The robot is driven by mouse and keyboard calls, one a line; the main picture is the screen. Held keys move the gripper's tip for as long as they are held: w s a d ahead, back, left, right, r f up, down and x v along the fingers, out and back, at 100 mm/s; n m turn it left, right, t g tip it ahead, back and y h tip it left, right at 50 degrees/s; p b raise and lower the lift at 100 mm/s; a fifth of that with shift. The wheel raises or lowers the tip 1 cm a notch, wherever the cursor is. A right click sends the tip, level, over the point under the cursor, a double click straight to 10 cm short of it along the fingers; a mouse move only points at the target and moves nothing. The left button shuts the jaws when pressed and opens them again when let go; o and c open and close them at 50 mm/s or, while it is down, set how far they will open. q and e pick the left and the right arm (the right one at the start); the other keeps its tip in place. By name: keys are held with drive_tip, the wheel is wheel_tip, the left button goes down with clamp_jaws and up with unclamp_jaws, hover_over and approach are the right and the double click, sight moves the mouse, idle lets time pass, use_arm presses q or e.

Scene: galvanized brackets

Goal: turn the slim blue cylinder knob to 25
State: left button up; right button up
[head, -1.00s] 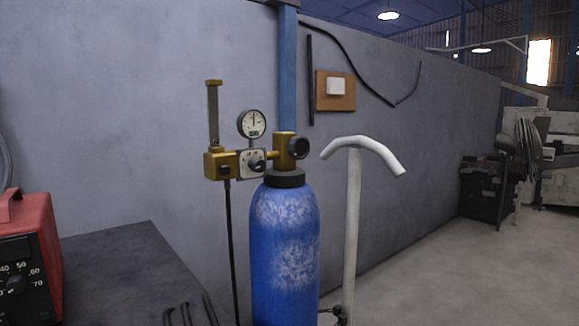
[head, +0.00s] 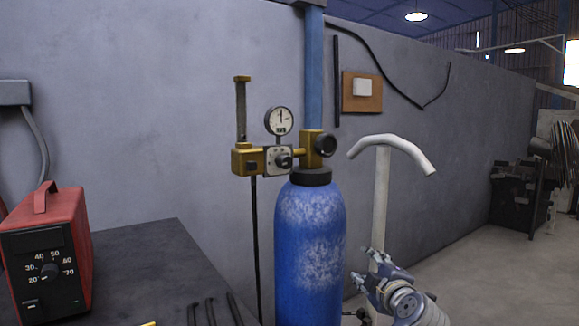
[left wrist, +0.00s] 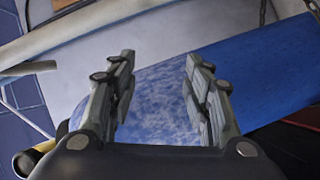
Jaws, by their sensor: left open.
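The slim blue cylinder (head: 309,245) stands upright with worn pale patches. Brass fittings (head: 246,160) and a round gauge (head: 279,121) sit at its top. A small dark knob (head: 284,161) sits on a pale dial plate below the gauge; its scale is too small to read. A larger black handwheel (head: 325,144) is on the right of the brass valve. My left gripper (head: 368,268) is open and empty, low and right of the cylinder in the head view. In the left wrist view its fingers (left wrist: 160,95) are apart, with the blue cylinder (left wrist: 255,72) behind them. My right gripper is not in view.
A red box (head: 45,250) with a numbered dial stands on the dark bench (head: 150,262) at left, near several thin dark tools (head: 212,312). A pale post with a curved handle (head: 382,190) stands right of the cylinder. The grey wall (head: 170,110) is behind; open floor lies right.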

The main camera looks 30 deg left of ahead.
use_arm(q)
drive_tip(key=s+a+r+n+y, duration=0.1)
drive_tip(key=s+r+n, duration=0.15)
drive_tip(key=r, duration=0.25)
drive_tip(key=s+a+r+n+g+y, duration=0.1)
drive_tip(key=s+r+n, duration=0.15)
drive_tip(key=r, duration=0.35)
drive_tip(key=s+a+r+n+y, duration=0.1)
drive_tip(key=s+r+n+y, duration=0.1)
drive_tip(key=r+n, duration=0.25)
drive_tip(key=n+g+y, duration=0.2)
drive_tip(key=n+g, duration=0.1)
drive_tip(key=n, duration=0.5)
approach(288, 162)
drive_tip(key=p+x, duration=0.4)
drive_tip(key=x, duration=0.5)
drive_tip(key=shift+s+r, duration=0.1)
drive_tip(key=shift+r, duration=0.05)
drive_tip(key=shift+w+a, duration=0.25)
drive_tip(key=shift+a, duration=0.1)
drive_tip(key=shift+c, duration=0.2)
drive_tip(key=c, duration=1)
